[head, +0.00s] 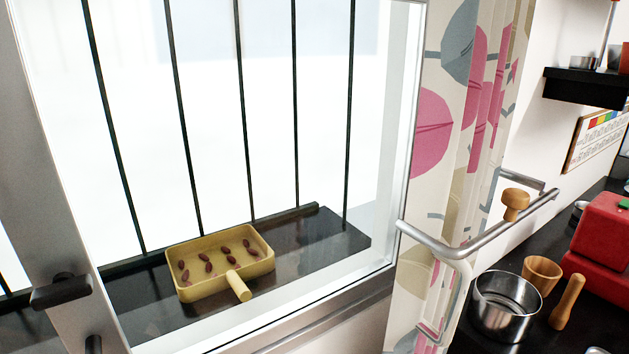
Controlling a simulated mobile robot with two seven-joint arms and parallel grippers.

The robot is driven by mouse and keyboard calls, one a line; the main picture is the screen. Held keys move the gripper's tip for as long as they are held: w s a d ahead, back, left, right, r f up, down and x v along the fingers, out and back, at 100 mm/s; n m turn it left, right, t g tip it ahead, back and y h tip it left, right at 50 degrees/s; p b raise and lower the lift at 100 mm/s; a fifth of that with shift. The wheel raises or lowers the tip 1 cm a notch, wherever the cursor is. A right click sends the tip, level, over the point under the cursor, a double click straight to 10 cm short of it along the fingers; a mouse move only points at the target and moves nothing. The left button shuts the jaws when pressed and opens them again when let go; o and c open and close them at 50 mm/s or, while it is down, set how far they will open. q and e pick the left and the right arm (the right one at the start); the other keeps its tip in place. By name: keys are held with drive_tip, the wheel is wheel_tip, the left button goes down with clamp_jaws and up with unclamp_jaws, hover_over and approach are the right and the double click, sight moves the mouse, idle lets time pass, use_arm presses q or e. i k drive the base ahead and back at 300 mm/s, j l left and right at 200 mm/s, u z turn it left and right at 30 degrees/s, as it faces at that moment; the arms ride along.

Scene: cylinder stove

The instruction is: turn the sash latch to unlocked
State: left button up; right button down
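The dark latch (62,291) is on the pale window frame (50,190) at the lower left of the head view. It has a round hub with a short bar lying roughly across the frame, tilted slightly. A second dark knob (93,345) shows below it, cut by the bottom edge. I cannot tell from this view whether the latch is locked. Neither of my grippers is in view, and nothing touches the latch.
Behind the glass, a yellow tray (188,291) with several brown oval pieces rests on a dark sill (340,243) before thin black bars. To the right are a patterned curtain (440,110), a metal rail (490,234), and a dark counter with a metal pot (506,318) and red box (600,235).

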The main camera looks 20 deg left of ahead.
sight(66, 287)
drive_tip(key=u, duration=1.9)
drive_tip(key=j, duration=0.05)
